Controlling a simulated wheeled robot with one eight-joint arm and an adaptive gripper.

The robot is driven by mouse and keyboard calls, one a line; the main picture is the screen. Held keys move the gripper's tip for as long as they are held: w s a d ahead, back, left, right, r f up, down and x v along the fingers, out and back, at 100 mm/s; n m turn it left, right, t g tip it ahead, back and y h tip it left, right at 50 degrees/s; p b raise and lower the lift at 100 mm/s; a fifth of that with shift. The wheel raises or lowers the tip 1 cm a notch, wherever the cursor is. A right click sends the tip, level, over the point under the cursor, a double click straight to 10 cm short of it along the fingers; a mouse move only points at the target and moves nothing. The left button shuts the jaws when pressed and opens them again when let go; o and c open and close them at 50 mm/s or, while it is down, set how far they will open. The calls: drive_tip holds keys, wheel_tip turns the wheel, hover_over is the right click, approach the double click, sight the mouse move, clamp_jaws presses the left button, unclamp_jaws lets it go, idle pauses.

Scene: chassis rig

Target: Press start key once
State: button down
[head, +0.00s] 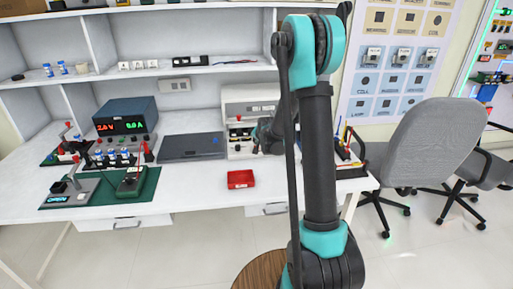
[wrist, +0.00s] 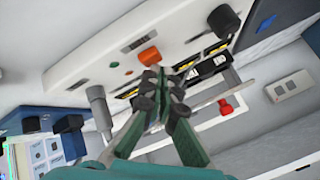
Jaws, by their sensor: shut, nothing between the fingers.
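The white chassis rig (head: 236,98) stands at the back of the white table, right of the flat dark panel. In the wrist view its white front (wrist: 100,55) is tilted and carries an orange button (wrist: 149,56), a small green button (wrist: 115,64) and a black knob (wrist: 223,19). No label is readable, so I cannot tell which one is the start key. My gripper (wrist: 164,84) is shut and empty, its fingertips close beside the orange button. Contact cannot be told. In the head view my arm partly hides the rig, and my gripper (head: 260,138) is small and dark before it.
A red tray (head: 240,179) lies on the table before the rig. The dark panel (head: 192,147), a power supply with lit digits (head: 127,120) and green boards (head: 110,188) are to the left. A grey chair (head: 425,140) stands at the right. The table's front middle is mostly clear.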

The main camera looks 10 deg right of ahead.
drive_tip(key=shift+f, duration=0.45)
idle(0.6)
drive_tip(key=shift+r, duration=0.85)
drive_tip(key=shift+r, duration=2.55)
drive_tip(key=s+d+f+n+g, duration=0.1)
drive_tip(key=s+f+n, duration=0.1)
drive_tip(key=s, duration=1.1)
drive_tip(key=s+d+f+n+g, duration=0.1)
drive_tip(key=s+n+g, duration=0.1)
drive_tip(key=s, duration=1.2)
drive_tip(key=s+d+f+n+g+h, duration=0.1)
drive_tip(key=s+d+f+n+g, duration=0.1)
drive_tip(key=s, duration=1.2)
drive_tip(key=shift+f+n, duration=0.3)
drive_tip(key=shift+n, duration=0.6)
